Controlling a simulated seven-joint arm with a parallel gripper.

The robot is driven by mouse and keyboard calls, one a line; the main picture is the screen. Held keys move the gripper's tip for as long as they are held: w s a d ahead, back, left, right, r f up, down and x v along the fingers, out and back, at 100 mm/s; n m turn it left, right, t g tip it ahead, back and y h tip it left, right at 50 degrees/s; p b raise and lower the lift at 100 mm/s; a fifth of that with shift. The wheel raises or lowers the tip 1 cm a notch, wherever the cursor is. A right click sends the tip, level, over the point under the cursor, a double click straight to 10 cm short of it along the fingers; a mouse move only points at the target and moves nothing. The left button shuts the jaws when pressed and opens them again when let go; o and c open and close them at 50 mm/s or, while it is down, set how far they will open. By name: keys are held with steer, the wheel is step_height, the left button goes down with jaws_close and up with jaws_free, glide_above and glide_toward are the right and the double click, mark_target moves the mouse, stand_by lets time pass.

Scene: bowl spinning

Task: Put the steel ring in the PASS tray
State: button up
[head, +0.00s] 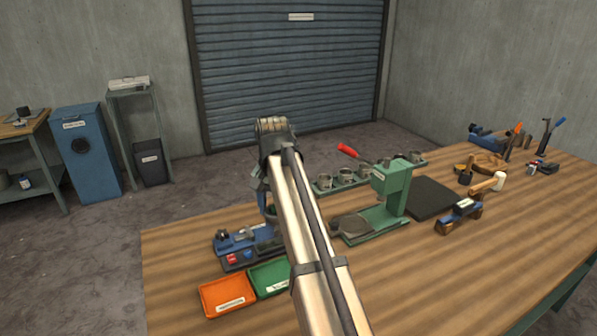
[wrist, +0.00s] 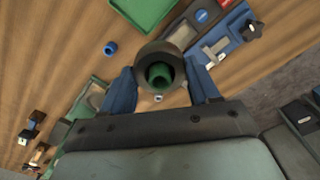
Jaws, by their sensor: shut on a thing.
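In the wrist view my gripper (wrist: 163,84) has its blue fingers closed on both sides of a dark grey steel ring (wrist: 147,58). A green cylinder (wrist: 160,74) shows within the ring's opening; I cannot tell whether it is inside the ring or below it. The green tray also shows at the top of the wrist view (wrist: 146,14).
A blue device (head: 229,257) stands behind the trays. A green press (head: 391,187) and a rack of metal cups (head: 346,176) stand to the right, with a black mat (head: 434,197) and tools beyond. A small blue part (wrist: 110,48) shows in the wrist view. The front right tabletop is clear.

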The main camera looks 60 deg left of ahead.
steer(key=s+d+f+m, duration=0.3)
steer(key=d+f, duration=0.3)
steer(key=shift+s+f, duration=0.15)
steer(key=shift+s, duration=0.1)
steer(key=shift+d+f, duration=0.1)
steer(key=shift+f, duration=3.4)
steer(key=shift+f, duration=0.25)
steer(key=o, duration=1.4)
steer(key=shift+r, duration=0.1)
